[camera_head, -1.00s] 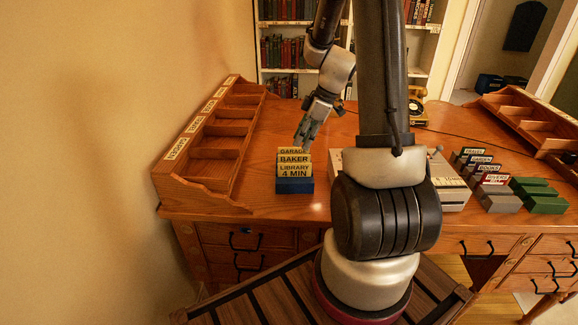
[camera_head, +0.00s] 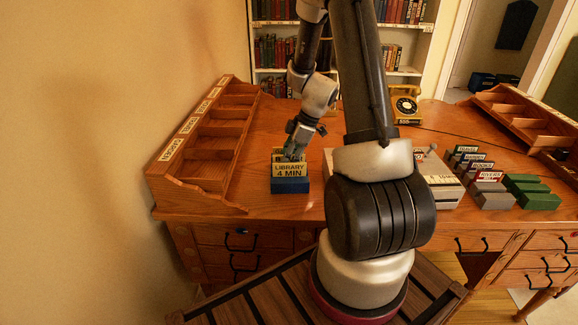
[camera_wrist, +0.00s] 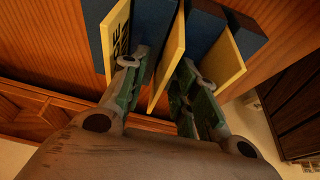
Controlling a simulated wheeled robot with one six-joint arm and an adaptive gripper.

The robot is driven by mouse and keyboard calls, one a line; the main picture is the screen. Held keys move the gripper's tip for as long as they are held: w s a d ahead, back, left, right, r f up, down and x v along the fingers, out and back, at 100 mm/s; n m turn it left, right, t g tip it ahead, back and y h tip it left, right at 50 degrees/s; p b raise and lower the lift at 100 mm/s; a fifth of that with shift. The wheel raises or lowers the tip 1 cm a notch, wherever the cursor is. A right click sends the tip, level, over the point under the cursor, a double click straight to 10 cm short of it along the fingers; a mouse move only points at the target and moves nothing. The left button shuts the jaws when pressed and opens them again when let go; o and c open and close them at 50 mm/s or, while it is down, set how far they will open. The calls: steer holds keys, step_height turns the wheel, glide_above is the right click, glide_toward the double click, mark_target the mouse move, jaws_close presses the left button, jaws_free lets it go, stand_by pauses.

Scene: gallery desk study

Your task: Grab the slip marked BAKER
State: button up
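The blue holder (camera_head: 290,186) stands on the desk with yellow slips in it. The front slip (camera_head: 289,170) reads LIBRARY 4 MIN. The slips behind it are mostly hidden by my gripper (camera_head: 293,154), and BAKER cannot be read now. In the wrist view, three yellow slips stand apart in the blue holder (camera_wrist: 150,32). My gripper (camera_wrist: 162,75) is open there, with its green-padded fingers either side of the middle slip (camera_wrist: 169,62), which by its place is BAKER; its lettering is not visible. The left slip (camera_wrist: 113,40) shows part of its print; the right slip (camera_wrist: 222,48) looks blank.
A labelled wooden sorter (camera_head: 190,148) stands left of the holder, and a grey box (camera_head: 440,183) to its right. Several grey and green blocks (camera_head: 538,197), some with label cards, lie farther right. Clear desk lies around the holder.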

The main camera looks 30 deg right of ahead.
steer(key=shift+f, duration=0.1)
jaws_close()
stand_by(0.3)
